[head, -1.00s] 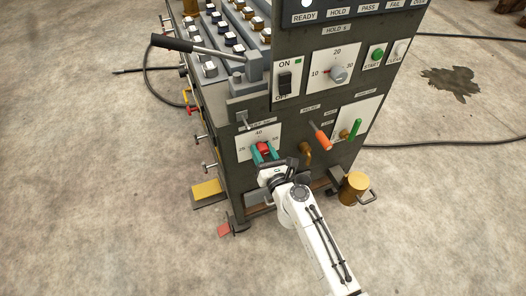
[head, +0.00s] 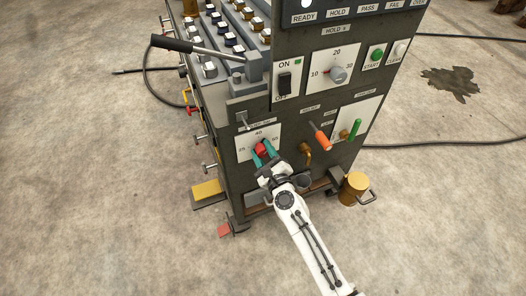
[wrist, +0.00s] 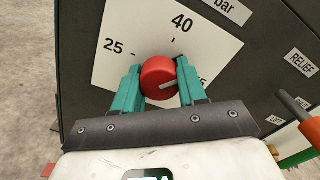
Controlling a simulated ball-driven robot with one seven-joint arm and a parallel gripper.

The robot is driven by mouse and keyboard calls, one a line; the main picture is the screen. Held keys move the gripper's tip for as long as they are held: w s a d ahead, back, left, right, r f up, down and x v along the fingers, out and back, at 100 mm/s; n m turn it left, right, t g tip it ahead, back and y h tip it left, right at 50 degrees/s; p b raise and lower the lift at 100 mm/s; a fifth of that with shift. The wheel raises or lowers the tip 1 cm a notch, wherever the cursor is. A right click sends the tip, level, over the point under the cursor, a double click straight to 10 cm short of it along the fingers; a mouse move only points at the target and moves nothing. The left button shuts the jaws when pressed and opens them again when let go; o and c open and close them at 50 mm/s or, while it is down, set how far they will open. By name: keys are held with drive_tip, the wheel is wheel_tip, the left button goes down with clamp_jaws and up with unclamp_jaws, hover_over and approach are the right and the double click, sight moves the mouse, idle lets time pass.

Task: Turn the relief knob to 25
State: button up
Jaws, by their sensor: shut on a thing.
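The red round knob (wrist: 158,77) sits on a white dial plate (wrist: 118,37) marked 25 at the left and 40 at the top; the mark at the right is partly hidden. Its white line points right, away from 25. In the head view the knob (head: 262,147) is on the cabinet's front face. My gripper (wrist: 157,85) is shut on it, one teal finger on each side. The gripper also shows in the head view (head: 264,153), coming from below. A label ending in "bar" is above the dial.
An orange-handled lever (head: 320,138) and a brass bent pipe (head: 306,157) are close to the right of my gripper. A green lever (head: 355,129) is farther right. A yellow canister (head: 355,187) stands by the cabinet's lower right. Floor in front is clear.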

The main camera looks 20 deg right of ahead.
drive_tip(key=n, duration=0.3)
drive_tip(key=shift+s+f+n, duration=0.1)
drive_tip(key=shift+f+n, duration=0.05)
drive_tip(key=shift+n, duration=0.25)
drive_tip(key=n, duration=0.3)
drive_tip(key=shift+n+p, duration=0.3)
drive_tip(key=shift+p, duration=0.1)
drive_tip(key=n, duration=0.3)
drive_tip(key=shift+d+n+p, duration=0.1)
drive_tip(key=shift+n+p, duration=0.2)
drive_tip(key=shift+p, duration=0.05)
drive_tip(key=n+p, duration=0.1)
drive_tip(key=n, duration=0.3)
drive_tip(key=shift+n, duration=0.3)
drive_tip(key=n, duration=0.2)
drive_tip(key=n+p, duration=0.1)
drive_tip(key=n, duration=0.1)
drive_tip(key=shift+r+n+p, duration=0.2)
drive_tip(key=shift+n+p, duration=0.1)
drive_tip(key=n+p, duration=0.1)
drive_tip(key=n, duration=0.4)
drive_tip(key=shift+n, duration=0.4)
drive_tip(key=o, duration=1.1)
drive_tip(key=shift+c, duration=0.2)
